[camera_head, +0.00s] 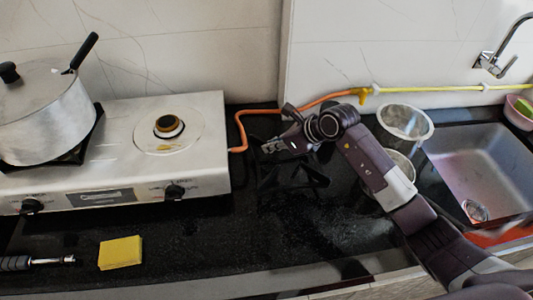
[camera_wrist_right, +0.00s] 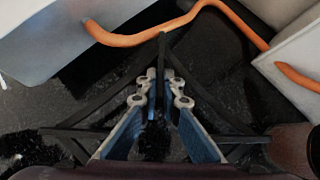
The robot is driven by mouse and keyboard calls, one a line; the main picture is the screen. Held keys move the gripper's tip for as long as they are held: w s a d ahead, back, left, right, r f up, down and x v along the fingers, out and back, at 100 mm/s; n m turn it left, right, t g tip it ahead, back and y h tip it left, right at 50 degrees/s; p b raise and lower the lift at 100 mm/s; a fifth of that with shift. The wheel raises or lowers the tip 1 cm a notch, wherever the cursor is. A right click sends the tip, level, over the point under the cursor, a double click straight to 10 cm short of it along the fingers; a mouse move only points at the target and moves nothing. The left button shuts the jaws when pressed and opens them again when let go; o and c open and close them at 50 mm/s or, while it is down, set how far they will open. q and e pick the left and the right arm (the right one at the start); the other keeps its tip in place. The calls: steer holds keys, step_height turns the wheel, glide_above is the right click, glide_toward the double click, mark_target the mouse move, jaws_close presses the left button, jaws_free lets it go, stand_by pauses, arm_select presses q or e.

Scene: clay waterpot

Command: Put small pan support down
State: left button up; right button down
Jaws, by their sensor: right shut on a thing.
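The small pan support (camera_head: 295,178) is a black metal frame with several thin arms. It is low at the black counter, right of the stove; whether it touches the counter is hard to tell, black on black. My right gripper (camera_head: 275,146) reaches over it from the right. In the right wrist view the gripper (camera_wrist_right: 160,88) is shut on a bar of the pan support (camera_wrist_right: 205,98), whose arms spread to both sides below the fingers. My left gripper is out of view.
The white stove (camera_head: 110,115) has a bare burner (camera_head: 168,128) on its right and a lidded pot (camera_head: 45,110) on its left. An orange hose (camera_head: 240,128) runs behind. Metal pots (camera_head: 405,122) and the sink (camera_head: 470,165) are right. A yellow sponge (camera_head: 120,253) lies in front.

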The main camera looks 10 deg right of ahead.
steer(key=shift+f, duration=2)
steer(key=shift+f, duration=0.3)
steer(key=c, duration=2.1)
jaws_free()
steer(key=shift+s, duration=0.1)
steer(key=shift+d+r, duration=0.15)
steer(key=shift+r, duration=0.2)
steer(key=b+v, duration=0.1)
steer(key=v, duration=1)
steer(key=shift+s+d+r, duration=0.1)
steer(key=shift+s+r, duration=0.15)
